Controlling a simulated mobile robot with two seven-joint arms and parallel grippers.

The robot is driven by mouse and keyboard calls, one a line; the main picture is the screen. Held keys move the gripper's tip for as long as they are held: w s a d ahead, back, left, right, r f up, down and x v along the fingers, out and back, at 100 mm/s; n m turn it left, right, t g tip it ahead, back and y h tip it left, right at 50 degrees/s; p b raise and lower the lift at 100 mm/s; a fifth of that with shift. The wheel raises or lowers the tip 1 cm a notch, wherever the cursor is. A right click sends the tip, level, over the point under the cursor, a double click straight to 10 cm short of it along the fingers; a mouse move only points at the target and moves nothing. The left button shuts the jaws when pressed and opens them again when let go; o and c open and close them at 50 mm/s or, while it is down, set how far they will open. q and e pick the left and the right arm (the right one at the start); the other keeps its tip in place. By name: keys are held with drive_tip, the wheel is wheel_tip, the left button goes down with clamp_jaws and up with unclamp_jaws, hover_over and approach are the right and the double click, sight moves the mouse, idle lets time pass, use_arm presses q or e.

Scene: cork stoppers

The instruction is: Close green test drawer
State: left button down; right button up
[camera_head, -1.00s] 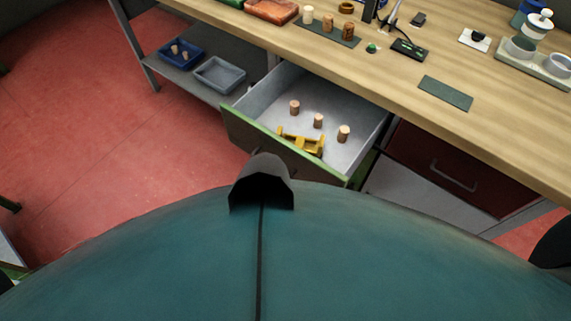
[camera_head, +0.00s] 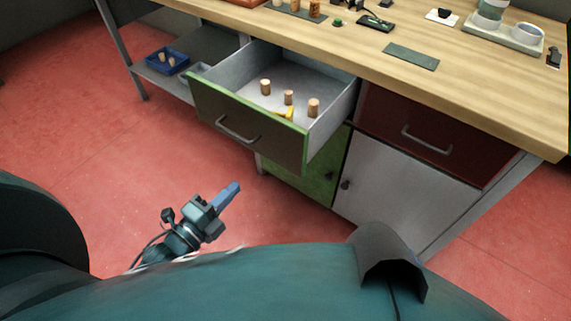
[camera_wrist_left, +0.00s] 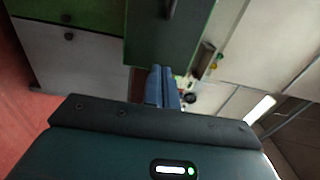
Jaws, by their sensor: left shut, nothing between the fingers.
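The green-edged test drawer (camera_head: 246,133) is pulled out from the workbench in the head view. Its dark front panel carries a metal handle (camera_head: 238,130). Several cork stoppers (camera_head: 288,97) stand inside it, and a yellow piece (camera_head: 284,114) shows partly behind the front panel. My left gripper (camera_head: 231,190) is shut and empty, low in front of the drawer and apart from it. In the left wrist view, its blue fingers (camera_wrist_left: 162,75) lie together, with the green drawer front (camera_wrist_left: 145,35) beyond them. My right gripper is not in view.
A red drawer (camera_head: 425,130) and a grey cabinet door (camera_head: 395,190) are to the right. A blue tray (camera_head: 167,61) sits on the low shelf at left. The wooden bench top (camera_head: 480,95) holds several items. The red floor (camera_head: 95,130) is clear at left.

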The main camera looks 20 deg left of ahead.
sight(276, 145)
use_arm(q)
drive_tip(key=x, duration=1.2)
drive_tip(key=shift+w, duration=0.4)
drive_tip(key=shift+w+d, duration=0.25)
drive_tip(key=shift+w, duration=0.15)
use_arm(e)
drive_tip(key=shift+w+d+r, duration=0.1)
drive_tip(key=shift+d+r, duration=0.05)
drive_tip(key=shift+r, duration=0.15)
